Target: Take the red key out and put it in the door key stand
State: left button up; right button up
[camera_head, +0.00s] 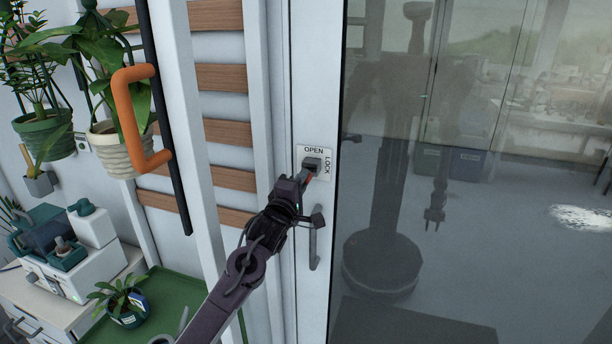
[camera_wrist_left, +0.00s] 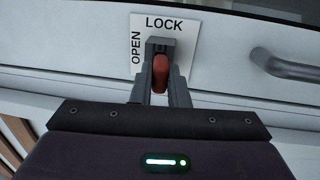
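The red key (camera_wrist_left: 160,72) sits in the dark lock block (camera_wrist_left: 160,47) on the white door frame. A plate (camera_wrist_left: 183,24) marked OPEN and LOCK surrounds the lock; it also shows in the head view (camera_head: 314,152). My left gripper (camera_head: 304,177) is at the lock. In the left wrist view its two fingers (camera_wrist_left: 160,80) stand close on either side of the key, with the key filling the narrow gap between them. My right gripper shows only as a reflection in the glass. I cannot make out a key stand.
A grey door handle (camera_head: 313,240) is just below the lock. The glass door (camera_head: 480,200) fills the right side. An orange handle (camera_head: 130,115) projects at left, near hanging potted plants (camera_head: 115,145). A green tray (camera_head: 175,300) and a white machine (camera_head: 85,268) are at lower left.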

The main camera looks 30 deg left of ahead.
pick_arm(q)
grip_shut()
jog(key=shift+s, duration=0.15)
jog(key=p+v, duration=0.2)
jog(key=v, duration=0.2)
jog(key=shift+s+d+r, duration=0.15)
jog(key=shift+d+r, duration=0.05)
jog(key=shift+r, duration=0.05)
dwell(0.3)
